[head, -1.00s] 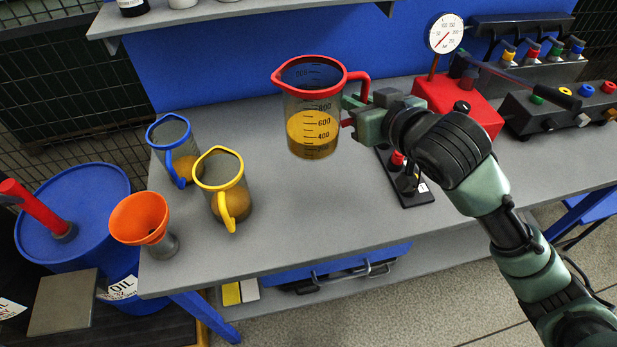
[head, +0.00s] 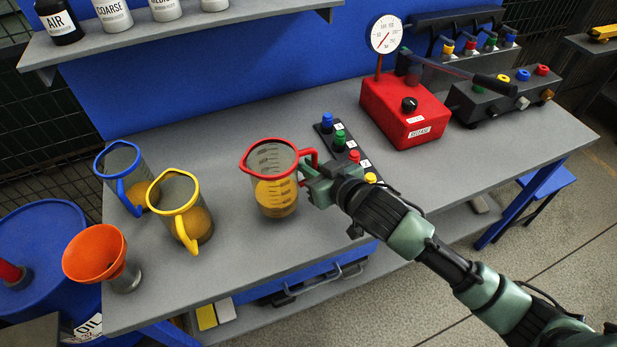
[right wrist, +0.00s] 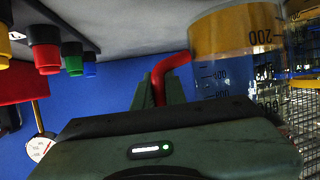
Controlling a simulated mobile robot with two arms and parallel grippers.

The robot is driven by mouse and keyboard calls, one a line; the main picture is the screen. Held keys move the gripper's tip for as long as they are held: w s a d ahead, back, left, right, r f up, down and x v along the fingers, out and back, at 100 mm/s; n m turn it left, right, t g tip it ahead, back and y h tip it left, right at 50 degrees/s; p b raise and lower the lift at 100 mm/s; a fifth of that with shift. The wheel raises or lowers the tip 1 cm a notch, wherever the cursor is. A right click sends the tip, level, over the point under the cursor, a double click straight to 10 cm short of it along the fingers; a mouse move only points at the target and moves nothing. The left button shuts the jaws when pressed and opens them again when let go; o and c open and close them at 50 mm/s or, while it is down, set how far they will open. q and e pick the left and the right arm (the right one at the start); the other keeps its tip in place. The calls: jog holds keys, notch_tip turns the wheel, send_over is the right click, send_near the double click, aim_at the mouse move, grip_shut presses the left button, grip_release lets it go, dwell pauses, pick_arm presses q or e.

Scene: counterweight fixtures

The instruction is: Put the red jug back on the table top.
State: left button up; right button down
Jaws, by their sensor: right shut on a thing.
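The red jug (head: 272,178) is a clear measuring jug with a red rim and handle and amber liquid inside. It is upright over the middle of the grey table top (head: 300,235). I cannot tell whether its base touches the table. My right gripper (head: 310,178) is shut on the jug's red handle, from the right. In the right wrist view the jug (right wrist: 235,70) appears upside down beside the fingers (right wrist: 163,85), with the red handle (right wrist: 178,66) between them. My left gripper is not in view.
A blue-rimmed jug (head: 124,180), a yellow-rimmed jug (head: 185,215) and an orange funnel (head: 95,252) stand at the table's left. A button strip (head: 338,140) lies behind the gripper, and a red gauge box (head: 405,110) stands at the back right. Table behind the jug is clear.

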jog(key=shift+f, duration=2.1)
jog(key=c, duration=1.9)
grip_release()
jog(key=shift+f, duration=0.2)
jog(key=o, duration=0.4)
jog(key=shift+o, duration=0.2)
jog(key=shift+r, duration=0.15)
jog(key=b+v, duration=0.1)
jog(key=v, duration=1.1)
jog(key=shift+r, duration=0.1)
